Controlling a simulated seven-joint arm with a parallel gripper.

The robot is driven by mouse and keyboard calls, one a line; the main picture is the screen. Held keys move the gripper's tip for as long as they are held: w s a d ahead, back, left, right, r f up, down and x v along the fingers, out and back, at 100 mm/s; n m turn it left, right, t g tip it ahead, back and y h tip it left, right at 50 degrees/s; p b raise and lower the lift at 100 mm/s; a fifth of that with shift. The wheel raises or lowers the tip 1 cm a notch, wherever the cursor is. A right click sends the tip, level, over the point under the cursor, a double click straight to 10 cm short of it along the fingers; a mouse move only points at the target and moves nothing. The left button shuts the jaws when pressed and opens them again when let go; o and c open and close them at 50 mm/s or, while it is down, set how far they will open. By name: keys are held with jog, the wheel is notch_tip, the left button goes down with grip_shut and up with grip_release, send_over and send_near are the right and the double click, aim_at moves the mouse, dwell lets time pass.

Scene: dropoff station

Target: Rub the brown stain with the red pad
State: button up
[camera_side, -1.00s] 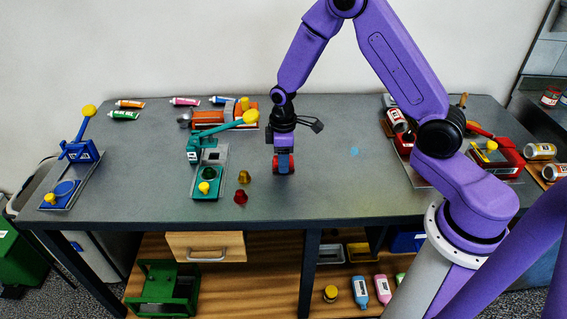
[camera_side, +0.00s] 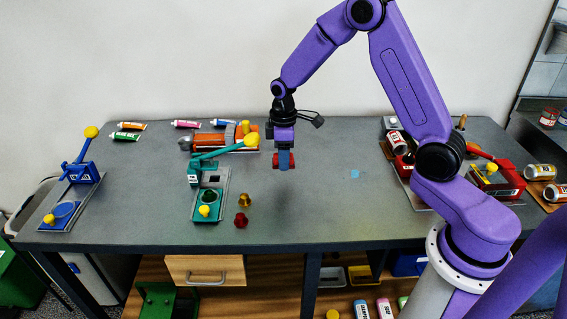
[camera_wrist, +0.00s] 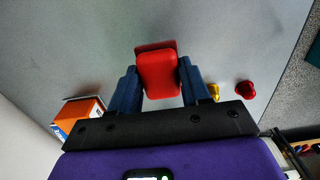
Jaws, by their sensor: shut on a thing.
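My gripper (camera_side: 285,161) is shut on the red pad (camera_side: 291,161), with its blue fingers on either side of it. In the wrist view the red pad (camera_wrist: 158,75) sits between the two fingertips (camera_wrist: 158,84). The pad appears held above the grey table, left of its middle, to the right of the teal device. I cannot make out a brown stain in either view. A small light-blue spot (camera_side: 355,174) lies on the table to the right of my gripper.
A teal press (camera_side: 208,190), a brass knob (camera_side: 244,200) and a red knob (camera_side: 240,220) stand left of my gripper. An orange device (camera_side: 212,141) is behind. A blue press (camera_side: 73,198) is far left, a red device (camera_side: 500,182) right. The table between is clear.

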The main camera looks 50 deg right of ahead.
jog(key=shift+r, duration=1)
